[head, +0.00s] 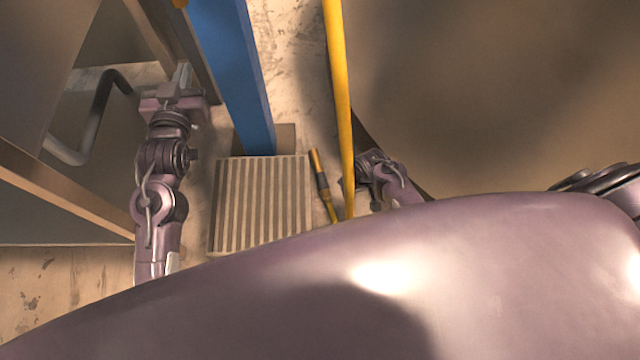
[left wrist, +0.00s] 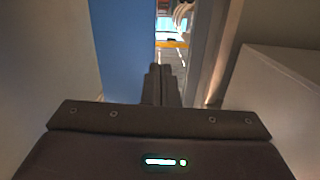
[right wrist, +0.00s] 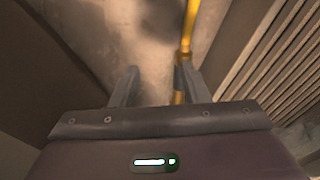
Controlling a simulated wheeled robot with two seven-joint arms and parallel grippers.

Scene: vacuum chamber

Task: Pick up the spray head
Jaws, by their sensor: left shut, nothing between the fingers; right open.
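No part is clearly recognisable as a spray head. The likeliest is a short slim tool (head: 321,180) with an orange tip, dark middle and yellow end, lying beside the slatted panel in the head view. My right gripper (head: 352,186) is just right of it, across a yellow pole; its fingertips are hard to make out there. In the right wrist view my right gripper (right wrist: 158,80) is open and empty. A yellow rod (right wrist: 188,30) runs behind its right finger; I cannot tell whether it is the tool or the pole. My left gripper (head: 182,74) is shut and empty; it also shows in the left wrist view (left wrist: 160,70).
The yellow pole (head: 340,85) runs close to my right gripper. A slatted panel (head: 260,205) lies left of the tool. A blue beam (head: 232,70) stands near my left gripper, with a bent grey pipe (head: 95,110) farther left. My own body covers the bottom.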

